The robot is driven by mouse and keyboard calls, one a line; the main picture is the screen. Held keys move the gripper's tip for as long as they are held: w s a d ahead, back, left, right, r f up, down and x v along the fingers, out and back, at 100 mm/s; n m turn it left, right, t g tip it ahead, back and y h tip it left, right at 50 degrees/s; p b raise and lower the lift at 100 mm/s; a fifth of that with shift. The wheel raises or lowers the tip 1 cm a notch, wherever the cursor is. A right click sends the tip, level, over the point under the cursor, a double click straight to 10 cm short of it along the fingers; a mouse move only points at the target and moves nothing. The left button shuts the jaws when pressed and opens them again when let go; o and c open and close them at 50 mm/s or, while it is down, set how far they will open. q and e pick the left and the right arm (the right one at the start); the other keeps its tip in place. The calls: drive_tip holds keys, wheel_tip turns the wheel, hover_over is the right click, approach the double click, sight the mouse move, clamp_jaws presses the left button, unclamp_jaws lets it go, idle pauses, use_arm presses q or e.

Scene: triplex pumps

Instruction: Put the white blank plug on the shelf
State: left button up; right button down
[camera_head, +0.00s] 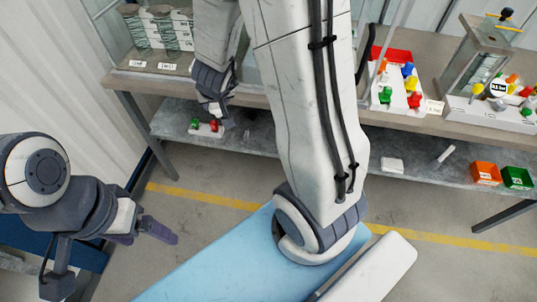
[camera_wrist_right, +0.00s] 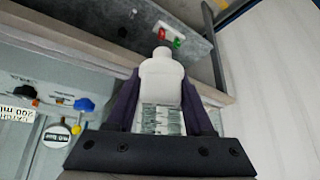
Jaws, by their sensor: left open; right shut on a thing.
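The white blank plug (camera_wrist_right: 162,78) is between the two dark fingers of my right gripper (camera_wrist_right: 165,100) in the right wrist view, its narrow end pointing away from the gripper. In the head view my right gripper (camera_head: 214,98) hangs at the front of the bench, above the lower shelf (camera_head: 262,138); the plug is hard to make out there. The grey shelf also shows in the right wrist view (camera_wrist_right: 198,48), beyond the plug and apart from it. My left gripper (camera_head: 150,228) is open and empty at the lower left, away from the bench.
Small green and red pieces (camera_head: 205,126) lie on the shelf near my right gripper. Further right are a white block (camera_head: 392,165), a white rod (camera_head: 445,154), an orange bin (camera_head: 486,173) and a green bin (camera_head: 517,177). The bench top (camera_head: 450,122) overhangs the shelf.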

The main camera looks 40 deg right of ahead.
drive_tip(key=s+d+f+m+b, duration=0.1)
drive_tip(key=d+f+b, duration=0.5)
drive_tip(key=f+b, duration=0.85)
drive_tip(key=s+d+f+h+b, duration=0.15)
drive_tip(key=d+f+b, duration=0.35)
drive_tip(key=f+b, duration=0.95)
drive_tip(key=s+d+f+m+y+b, duration=0.15)
drive_tip(key=d+f+b, duration=0.45)
drive_tip(key=f+b, duration=0.8)
drive_tip(key=h+p, duration=0.1)
drive_tip(key=p, duration=1.1)
approach(265, 138)
drive_tip(key=shift+w+d+f+n, duration=0.1)
drive_tip(key=shift+w+d+n, duration=0.2)
drive_tip(key=shift+w, duration=0.25)
drive_tip(key=shift+w+d+f+n, duration=0.15)
drive_tip(key=shift+w+d, duration=0.15)
drive_tip(key=shift+w, duration=0.3)
drive_tip(key=shift+w+d+f, duration=0.2)
drive_tip(key=shift+w, duration=0.2)
drive_tip(key=shift+f+b, duration=1.65)
drive_tip(key=shift+f, duration=0.4)
drive_tip(key=shift+c, duration=1.5)
unclamp_jaws()
drive_tip(key=shift+r, duration=0.1)
